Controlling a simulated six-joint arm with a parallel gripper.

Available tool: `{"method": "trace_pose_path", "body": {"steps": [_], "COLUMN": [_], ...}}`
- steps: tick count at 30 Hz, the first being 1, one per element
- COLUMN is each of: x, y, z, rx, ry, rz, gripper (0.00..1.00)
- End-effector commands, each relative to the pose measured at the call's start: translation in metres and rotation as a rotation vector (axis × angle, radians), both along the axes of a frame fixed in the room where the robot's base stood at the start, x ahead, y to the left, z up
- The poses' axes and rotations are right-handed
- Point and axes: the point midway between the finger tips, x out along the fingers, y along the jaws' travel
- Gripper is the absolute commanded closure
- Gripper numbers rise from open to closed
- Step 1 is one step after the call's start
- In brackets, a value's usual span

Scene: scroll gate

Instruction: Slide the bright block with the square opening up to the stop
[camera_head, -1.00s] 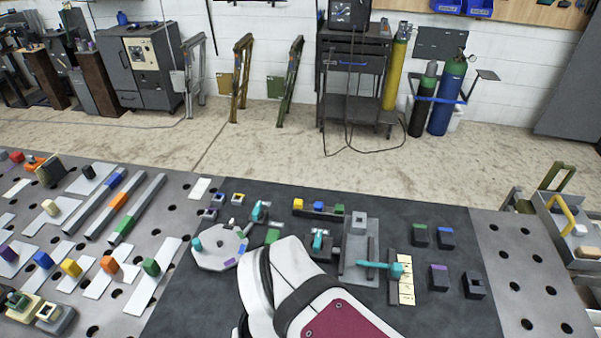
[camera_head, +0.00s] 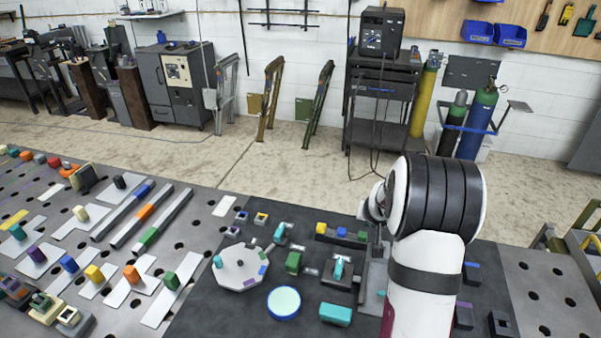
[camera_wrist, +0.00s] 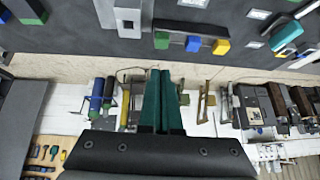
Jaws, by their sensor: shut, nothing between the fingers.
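A light grey block with a dark square opening (camera_wrist: 128,22) shows at the top of the wrist view, on a grey plate (camera_wrist: 105,12). In the head view my arm hides that block, and only part of the grey plate (camera_head: 372,280) shows left of the arm. I cannot make out the stop. My gripper (camera_wrist: 160,73) is shut and empty, its two green fingers side by side in the wrist view. The block appears beyond and left of the fingertips there, and they do not touch it.
Near the plate are a row of small coloured blocks (camera_head: 341,232), a teal-handled clamp fixture (camera_head: 339,270), a round light disc (camera_head: 284,302), a teal block (camera_head: 335,314) and an octagonal plate (camera_head: 239,267). The perforated table at right (camera_head: 545,290) looks mostly free.

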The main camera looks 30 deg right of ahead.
Motion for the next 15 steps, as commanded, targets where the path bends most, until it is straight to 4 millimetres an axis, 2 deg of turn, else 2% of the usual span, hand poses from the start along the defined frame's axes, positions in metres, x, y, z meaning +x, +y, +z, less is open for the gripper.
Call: {"method": "trace_pose_path", "body": {"steps": [1,3,8,15], "x": [-0.005,-0.009,-0.004,0.019], "y": [-0.027,-0.051,-0.066,-0.087], "z": [-0.014,-0.023,-0.037,-0.077], "rx": [-0.032,-0.073,-0.09,-0.09], "ry": [-0.004,-0.011,-0.013,-0.012], "rz": [-0.03,-0.053,-0.06,-0.056], "gripper": [1.0,1.0,1.0,1.0]}}
